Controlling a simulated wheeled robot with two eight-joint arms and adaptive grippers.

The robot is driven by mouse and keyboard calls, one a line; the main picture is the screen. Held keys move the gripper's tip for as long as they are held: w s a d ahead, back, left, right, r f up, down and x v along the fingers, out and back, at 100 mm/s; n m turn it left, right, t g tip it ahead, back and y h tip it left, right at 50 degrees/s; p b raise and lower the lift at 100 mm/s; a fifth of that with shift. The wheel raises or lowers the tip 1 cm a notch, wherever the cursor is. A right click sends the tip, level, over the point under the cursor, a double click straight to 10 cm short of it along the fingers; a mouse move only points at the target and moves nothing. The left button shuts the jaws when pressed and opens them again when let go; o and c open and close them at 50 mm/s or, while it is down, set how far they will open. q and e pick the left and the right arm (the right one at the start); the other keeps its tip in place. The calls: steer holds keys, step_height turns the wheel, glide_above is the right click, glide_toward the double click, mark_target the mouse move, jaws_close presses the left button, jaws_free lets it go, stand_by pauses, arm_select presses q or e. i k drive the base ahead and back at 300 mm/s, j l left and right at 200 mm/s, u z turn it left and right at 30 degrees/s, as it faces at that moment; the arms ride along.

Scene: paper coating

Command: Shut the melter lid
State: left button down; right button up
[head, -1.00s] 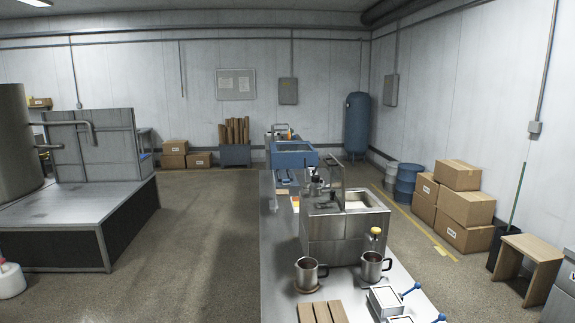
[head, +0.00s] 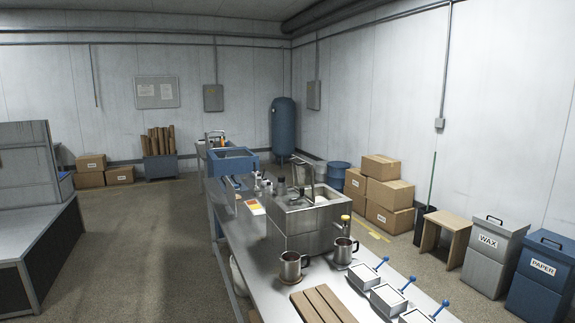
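The melter (head: 297,225) is a stainless steel box on the long metal bench (head: 247,250), in the middle of the head view. A grey metal panel, which looks like its lid (head: 305,172), stands raised at the back of the box. A pale opening shows at the top right of the box, so the melter looks open. The panel is small in the view and its hinge is not clear. Neither of my grippers is in view.
Two metal mugs, the left one (head: 291,267) and the right one (head: 343,252), stand in front of the melter. Wooden slats (head: 323,304) and several blue-handled metal boxes (head: 388,299) lie nearer. WAX (head: 487,243) and PAPER (head: 542,268) bins stand right.

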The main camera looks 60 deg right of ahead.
mark_target(298, 179)
steer(key=i+z, duration=0.6)
steer(key=z, duration=0.15)
steer(key=i+j+z, duration=0.15)
steer(key=z, duration=0.25)
steer(key=i+j, duration=0.05)
steer(key=i, duration=0.1)
